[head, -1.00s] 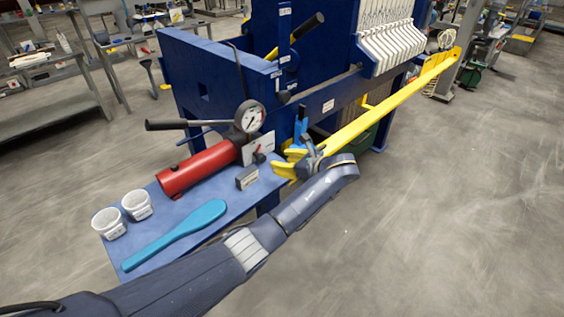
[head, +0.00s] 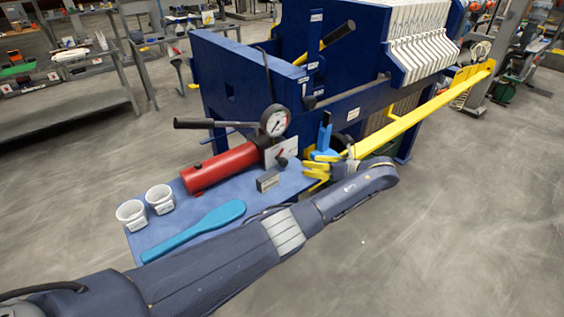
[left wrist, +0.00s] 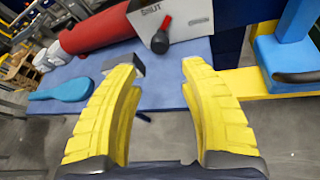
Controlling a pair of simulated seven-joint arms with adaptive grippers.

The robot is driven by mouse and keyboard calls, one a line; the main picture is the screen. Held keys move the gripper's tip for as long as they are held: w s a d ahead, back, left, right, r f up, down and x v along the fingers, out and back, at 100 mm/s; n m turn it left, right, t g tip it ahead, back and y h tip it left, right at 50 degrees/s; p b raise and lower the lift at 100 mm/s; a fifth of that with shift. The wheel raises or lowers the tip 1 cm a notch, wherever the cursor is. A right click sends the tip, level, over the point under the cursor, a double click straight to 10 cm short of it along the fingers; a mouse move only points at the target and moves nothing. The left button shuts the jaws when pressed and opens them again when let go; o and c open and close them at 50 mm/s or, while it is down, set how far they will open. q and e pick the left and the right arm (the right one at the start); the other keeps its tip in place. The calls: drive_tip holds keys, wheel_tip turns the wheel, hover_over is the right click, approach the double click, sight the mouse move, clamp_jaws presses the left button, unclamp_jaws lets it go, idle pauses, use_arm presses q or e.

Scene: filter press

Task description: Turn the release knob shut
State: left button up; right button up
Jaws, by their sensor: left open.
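The release knob is black with a red part (left wrist: 160,38) and sits on a white plate (left wrist: 196,24) marked SHUT in the left wrist view. The red part points up and slightly right there, with the word SHUT to its left. In the head view the knob (head: 282,162) shows small below the gauge, at the right end of the red pump cylinder (head: 222,167). My left gripper (head: 318,170) has yellow fingers, is open and empty, and is just right of the knob, apart from it. In the left wrist view the knob is beyond the open fingertips (left wrist: 158,66).
A blue table (head: 290,190) carries a small dark grey block (head: 267,181), a blue paddle (head: 195,230) and two white cups (head: 160,198). A black pump lever (head: 195,123) is above the cylinder. A blue-handled piece (head: 324,137) and a yellow rail (head: 420,115) are near my gripper.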

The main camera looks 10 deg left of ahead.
sight(286, 162)
use_arm(q)
drive_tip(key=x, duration=1.4)
drive_tip(key=shift+w+a, duration=0.15)
drive_tip(key=shift+a, duration=0.15)
clamp_jaws()
